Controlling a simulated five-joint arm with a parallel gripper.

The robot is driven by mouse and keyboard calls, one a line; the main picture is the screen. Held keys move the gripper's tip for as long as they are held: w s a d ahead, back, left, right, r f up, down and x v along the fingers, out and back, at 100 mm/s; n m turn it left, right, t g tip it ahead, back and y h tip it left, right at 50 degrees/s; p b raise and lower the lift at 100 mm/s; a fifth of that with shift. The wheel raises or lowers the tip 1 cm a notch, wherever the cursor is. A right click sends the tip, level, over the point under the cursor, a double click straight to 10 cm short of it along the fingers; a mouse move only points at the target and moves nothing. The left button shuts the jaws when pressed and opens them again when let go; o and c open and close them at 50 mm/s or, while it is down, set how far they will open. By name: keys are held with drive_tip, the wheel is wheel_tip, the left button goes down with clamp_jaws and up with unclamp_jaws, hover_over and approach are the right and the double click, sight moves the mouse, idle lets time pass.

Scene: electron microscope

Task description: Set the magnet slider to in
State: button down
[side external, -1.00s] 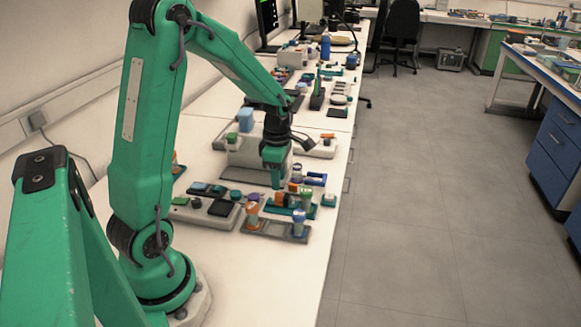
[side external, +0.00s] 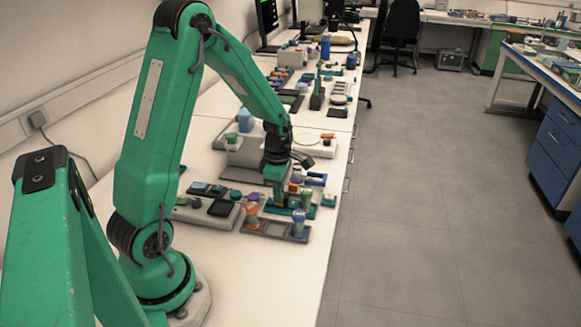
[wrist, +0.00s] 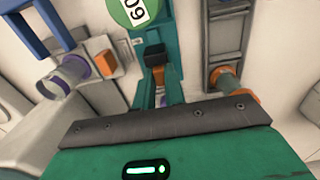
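In the wrist view a narrow green track (wrist: 144,92) runs up the middle with a black block (wrist: 154,55) and an orange piece (wrist: 158,76) on it; this looks like the magnet slider, but no label says so. A green round tag reading 09 (wrist: 130,10) is at its far end. My gripper (side external: 279,202) is pointing down at the green-based device (side external: 301,212) in the side view. In the wrist view its dark bar and green body cover the near end of the track.
A grey rail with orange-ended knobs (wrist: 222,48) lies right of the track. On the left are a clear cylinder with a purple ring (wrist: 70,78), an orange block (wrist: 103,62) and a blue bracket (wrist: 42,28). A dark-buttoned panel (side external: 205,208) stands left of my gripper.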

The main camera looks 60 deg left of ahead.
drive_tip(key=shift+w+d, duration=1.25)
drive_tip(key=shift+d, duration=0.05)
drive_tip(key=c, duration=1.5)
unclamp_jaws()
drive_tip(key=shift+o, duration=0.2)
drive_tip(key=shift+r, duration=0.1)
wheel_tip(320, 180, up, 8)
